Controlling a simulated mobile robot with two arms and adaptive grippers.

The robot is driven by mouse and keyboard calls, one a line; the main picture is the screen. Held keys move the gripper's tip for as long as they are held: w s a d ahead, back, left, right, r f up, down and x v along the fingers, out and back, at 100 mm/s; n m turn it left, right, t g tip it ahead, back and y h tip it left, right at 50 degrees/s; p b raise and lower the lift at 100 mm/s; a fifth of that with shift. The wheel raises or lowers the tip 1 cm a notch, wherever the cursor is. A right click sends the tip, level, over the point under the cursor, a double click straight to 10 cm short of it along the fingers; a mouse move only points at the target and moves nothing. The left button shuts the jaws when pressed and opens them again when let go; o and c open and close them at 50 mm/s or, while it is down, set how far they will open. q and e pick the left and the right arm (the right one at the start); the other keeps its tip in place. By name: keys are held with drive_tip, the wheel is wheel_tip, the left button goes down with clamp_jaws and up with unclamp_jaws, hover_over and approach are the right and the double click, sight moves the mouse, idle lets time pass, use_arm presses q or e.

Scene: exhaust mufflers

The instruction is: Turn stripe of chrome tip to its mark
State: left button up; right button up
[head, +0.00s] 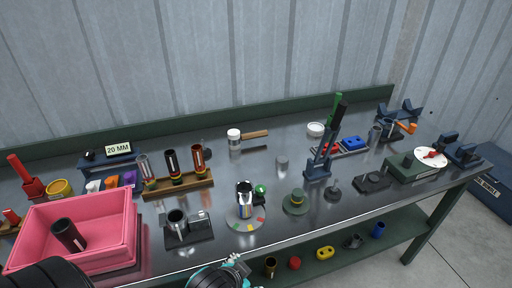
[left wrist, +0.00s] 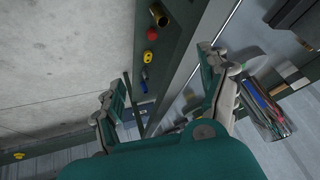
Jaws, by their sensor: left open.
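The chrome tip (head: 244,192) stands upright on a round pale turntable disc (head: 240,224) with coloured patches on its rim, near the front middle of the bench. It also shows at the right of the left wrist view (left wrist: 264,108), with coloured bands or reflections along its side. I cannot tell which is its stripe, or whether it lines up with a mark. My left gripper (head: 236,262) is at the bench's front edge, below and apart from the tip. In the left wrist view its fingers (left wrist: 168,65) are spread and empty. My right gripper is not in view.
A green ball (head: 260,188) sits close beside the tip. A dark fixture (head: 190,237) with a metal cup is left of the disc, and a green round stand (head: 296,203) is right. A pink bin (head: 115,236) fills the left front. A lower shelf (head: 340,261) holds small parts.

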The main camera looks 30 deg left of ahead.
use_arm(q)
drive_tip(key=w+d+r+m+t+h, duration=0.1)
drive_tip(key=w+d+r+m+t, duration=0.2)
drive_tip(key=w+r, duration=0.4)
drive_tip(key=w+d+r+m+t+h, duration=0.1)
drive_tip(key=w+r+m+t, duration=0.2)
drive_tip(key=w+r+t, duration=0.35)
drive_tip(key=w+d+r+m+t+h, duration=0.1)
drive_tip(key=w+d+r+m+t, duration=0.25)
drive_tip(key=r, duration=0.65)
drive_tip(key=w+d+r+m+h, duration=0.1)
drive_tip(key=d+r+m+h, duration=0.4)
drive_tip(key=r+m+h, duration=0.5)
drive_tip(key=s+d+r+m+g+h, duration=0.1)
drive_tip(key=d+m+g+h, duration=0.35)
drive_tip(key=m, duration=0.45)
drive_tip(key=m+g+y, duration=1.5)
drive_tip(key=m+y, duration=0.2)
drive_tip(key=m, duration=0.4)
approach(244, 187)
wheel_tip(244, 187, down, 12)
drive_tip(key=p, duration=0.3)
drive_tip(key=shift+w+d, duration=0.1)
drive_tip(key=shift+w, duration=0.05)
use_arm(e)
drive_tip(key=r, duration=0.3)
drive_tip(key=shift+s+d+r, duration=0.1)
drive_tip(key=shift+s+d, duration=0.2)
